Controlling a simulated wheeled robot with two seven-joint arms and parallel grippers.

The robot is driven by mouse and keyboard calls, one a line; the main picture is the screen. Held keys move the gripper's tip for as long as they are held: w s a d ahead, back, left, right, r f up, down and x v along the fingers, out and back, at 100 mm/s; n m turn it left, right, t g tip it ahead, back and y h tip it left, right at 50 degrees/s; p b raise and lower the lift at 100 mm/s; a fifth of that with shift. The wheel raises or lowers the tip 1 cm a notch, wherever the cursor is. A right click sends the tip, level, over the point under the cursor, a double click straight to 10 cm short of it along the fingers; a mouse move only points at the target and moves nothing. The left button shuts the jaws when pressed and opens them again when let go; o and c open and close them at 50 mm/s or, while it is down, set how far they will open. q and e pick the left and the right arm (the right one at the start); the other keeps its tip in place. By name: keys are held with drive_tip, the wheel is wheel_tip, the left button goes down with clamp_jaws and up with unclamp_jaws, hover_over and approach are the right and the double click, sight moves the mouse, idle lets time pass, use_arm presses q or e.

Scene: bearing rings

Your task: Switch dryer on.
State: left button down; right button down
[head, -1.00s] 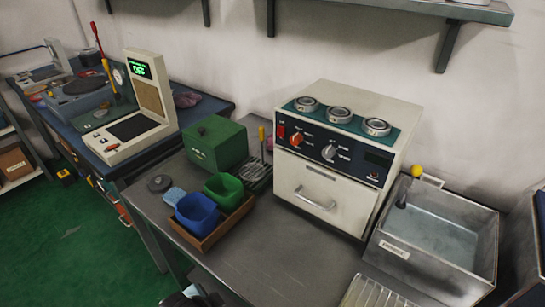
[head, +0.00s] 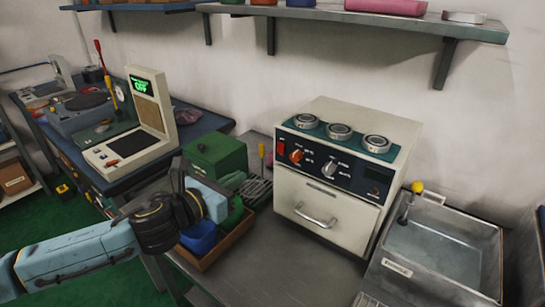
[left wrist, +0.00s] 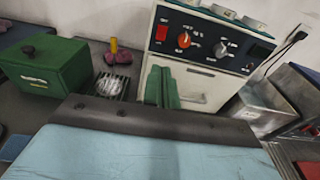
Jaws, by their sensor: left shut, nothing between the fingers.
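The dryer (head: 325,210) is a cream box with a dark front panel, standing on the grey bench. Its panel has a red switch (head: 281,147) at the left end, an orange knob (head: 296,156), a silver knob (head: 329,168) and a dark display at the right. The red switch also shows in the left wrist view (left wrist: 162,29). My left gripper (left wrist: 160,75) is shut and empty, its green fingers pointing toward the dryer's front from below the panel, apart from the switch as far as I can tell. In the head view its arm comes over the bins. My right gripper is out of view.
Several metal rings sit on the dryer's top. A green box (head: 215,156) stands left of it, with a wooden tray (head: 228,243) and blue bin (head: 199,238) partly behind my arm. A metal basin (head: 437,255) with a yellow-topped lever (head: 417,188) stands right. A shelf hangs above.

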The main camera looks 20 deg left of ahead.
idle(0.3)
use_arm(q)
approach(280, 152)
drive_tip(key=x, duration=0.5)
drive_tip(key=shift+w+d, duration=0.1)
drive_tip(key=shift+w, duration=0.25)
drive_tip(key=shift+w+d+f, duration=0.15)
drive_tip(key=shift+w+d, duration=0.05)
drive_tip(key=shift+w, duration=0.35)
drive_tip(key=shift+b, duration=0.3)
